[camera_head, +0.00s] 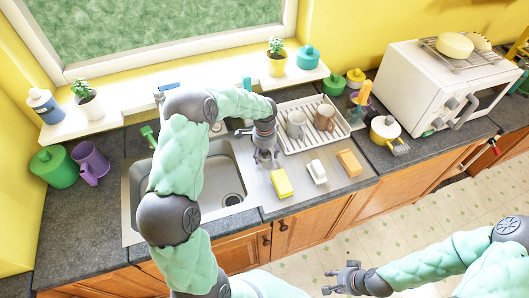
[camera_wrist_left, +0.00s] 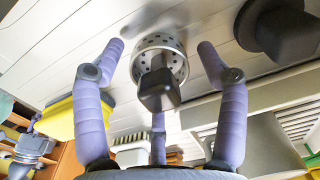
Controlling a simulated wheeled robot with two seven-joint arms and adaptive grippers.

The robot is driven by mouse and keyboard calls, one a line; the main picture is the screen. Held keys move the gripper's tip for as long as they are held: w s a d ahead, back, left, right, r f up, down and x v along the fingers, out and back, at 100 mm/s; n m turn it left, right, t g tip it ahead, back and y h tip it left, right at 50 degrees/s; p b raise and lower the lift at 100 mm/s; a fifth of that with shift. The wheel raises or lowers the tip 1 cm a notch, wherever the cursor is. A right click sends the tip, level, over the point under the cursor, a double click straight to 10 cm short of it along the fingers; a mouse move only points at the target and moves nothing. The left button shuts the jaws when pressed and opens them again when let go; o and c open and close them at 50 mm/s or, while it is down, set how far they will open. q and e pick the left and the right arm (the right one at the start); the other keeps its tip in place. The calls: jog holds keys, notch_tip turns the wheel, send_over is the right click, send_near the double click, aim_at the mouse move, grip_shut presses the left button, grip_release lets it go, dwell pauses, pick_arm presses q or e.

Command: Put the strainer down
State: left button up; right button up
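The strainer (camera_wrist_left: 172,54) is a small round metal piece with holes and a black knob (camera_wrist_left: 158,90). In the left wrist view it is against the pale grooved drainboard (camera_wrist_left: 60,60), between the fingers of my left gripper (camera_wrist_left: 160,55). The two side fingers stand spread, with gaps to the strainer; a third finger is below the knob. I cannot tell whether it touches. In the head view my left gripper (camera_head: 264,155) points down over the drainboard (camera_head: 250,190) right of the sink, and hides the strainer. My right gripper (camera_head: 333,281) is empty and open above the floor.
The sink basin (camera_head: 215,180) lies left of the gripper. A yellow sponge (camera_head: 281,183), a white block (camera_head: 317,171) and an orange block (camera_head: 349,162) lie at the drainboard's front. A dish rack (camera_head: 345,127) with mugs stands behind.

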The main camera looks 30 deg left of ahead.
pick_arm(q)
jog(key=shift+r, duration=0.5)
notch_tip(320, 180, up, 11)
jog(key=shift+s+d+r+p, duration=0.1)
jog(key=shift+r+p, duration=0.1)
jog(key=shift+p, duration=0.6)
dwell(0.5)
